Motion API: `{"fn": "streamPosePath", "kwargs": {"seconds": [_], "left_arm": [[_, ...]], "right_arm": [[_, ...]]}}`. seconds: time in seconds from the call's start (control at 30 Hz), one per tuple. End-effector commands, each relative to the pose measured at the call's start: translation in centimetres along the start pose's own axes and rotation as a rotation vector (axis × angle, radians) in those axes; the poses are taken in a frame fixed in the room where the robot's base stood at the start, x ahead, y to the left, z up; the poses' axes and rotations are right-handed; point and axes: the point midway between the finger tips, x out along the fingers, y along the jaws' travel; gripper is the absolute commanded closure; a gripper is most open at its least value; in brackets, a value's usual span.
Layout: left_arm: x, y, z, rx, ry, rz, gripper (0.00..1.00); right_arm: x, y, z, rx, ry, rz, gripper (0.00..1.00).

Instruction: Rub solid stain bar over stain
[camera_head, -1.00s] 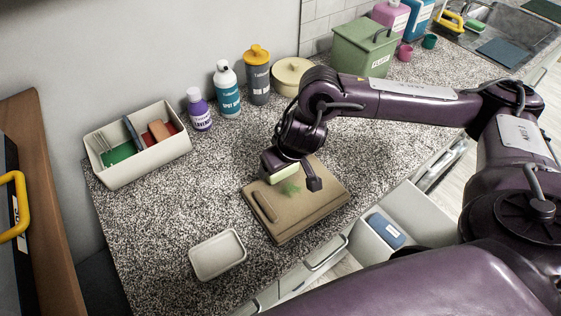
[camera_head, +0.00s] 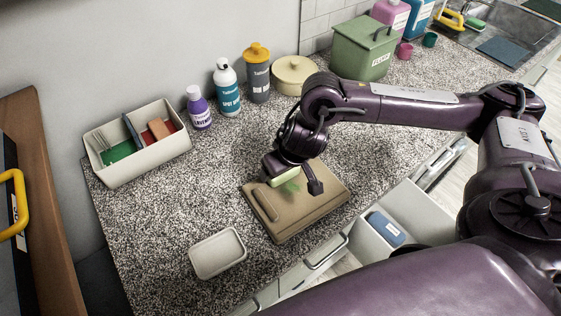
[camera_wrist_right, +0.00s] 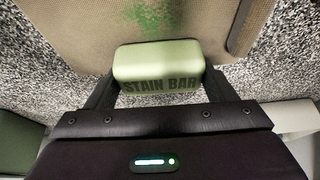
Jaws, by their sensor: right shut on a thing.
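My right gripper (camera_head: 293,182) is shut on the pale green stain bar (camera_wrist_right: 160,66), which is lettered "STAIN BAR" in the right wrist view. The green stain (camera_head: 291,187) is a speckled patch on the case's top, just beside the bar. In the right wrist view the stain (camera_wrist_right: 152,16) lies beyond the bar. I cannot tell whether the bar touches the surface. My left gripper is not in view.
An empty light tray (camera_head: 218,253) stands left of the case. A divided bin (camera_head: 137,160), several bottles and a green "FLUFF" box (camera_head: 362,50) stand farther back. An open drawer (camera_head: 410,218) with a blue item is at the counter's front. Speckled counter lies clear around the case.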

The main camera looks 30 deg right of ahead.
Motion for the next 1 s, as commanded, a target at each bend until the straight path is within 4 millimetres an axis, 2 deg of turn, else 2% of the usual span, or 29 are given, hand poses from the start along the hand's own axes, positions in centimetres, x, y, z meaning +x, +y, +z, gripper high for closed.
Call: {"fn": "streamPosePath", "kwargs": {"seconds": [0.03, 0.2, 0.47, 0.7, 1.0], "left_arm": [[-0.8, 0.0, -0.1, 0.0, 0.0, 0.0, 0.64], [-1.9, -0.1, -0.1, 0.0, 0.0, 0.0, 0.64], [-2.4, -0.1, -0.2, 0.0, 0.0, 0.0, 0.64], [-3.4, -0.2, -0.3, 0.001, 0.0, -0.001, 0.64], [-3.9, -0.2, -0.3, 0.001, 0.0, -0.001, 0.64]], "right_arm": [[-0.6, 0.0, 0.4, 0.0, -0.004, 0.0, 0.49], [-1.3, 0.0, 1.8, 0.002, -0.003, 0.0, 0.49], [-1.6, 0.0, 2.7, 0.001, -0.001, 0.0, 0.49], [-2.3, 0.0, 4.8, 0.001, -0.003, 0.001, 0.49], [-2.7, 0.0, 6.2, 0.001, -0.003, 0.0, 0.49]]}}
